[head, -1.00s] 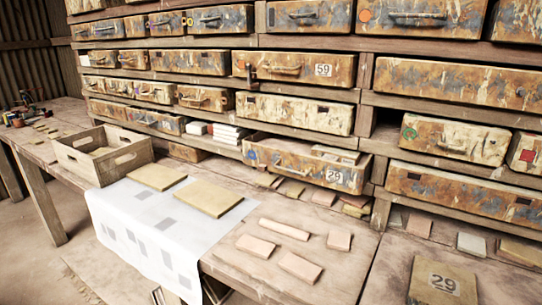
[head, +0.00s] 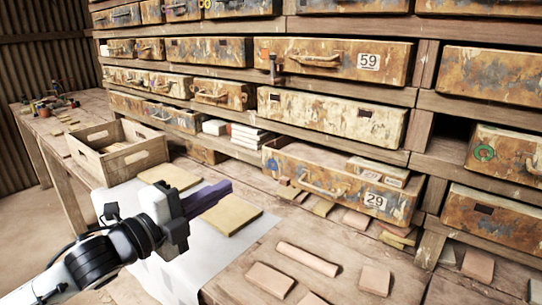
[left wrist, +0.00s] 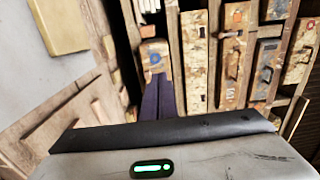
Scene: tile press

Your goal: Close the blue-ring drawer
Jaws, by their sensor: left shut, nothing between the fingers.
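The blue-ring drawer (head: 345,190) is a rusty, paint-worn drawer low in the rack, just above the bench. It bears a number 29 label, a bar handle and a blue ring near the left end of its front. It stands pulled out, its open top showing a pale block inside. My left gripper (head: 229,187) is shut and empty, left of the drawer front and over the bench. In the left wrist view its dark fingers (left wrist: 158,110) point towards the drawer end with the blue ring (left wrist: 155,58); whether they touch cannot be told. My right gripper is not in view.
A wooden crate (head: 128,158) stands on the bench at left. Flat tan slabs (head: 231,214) lie on a white sheet (head: 190,273). Several loose tiles (head: 270,280) lie in front of the drawer. A green-ring drawer (head: 505,155) is at right.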

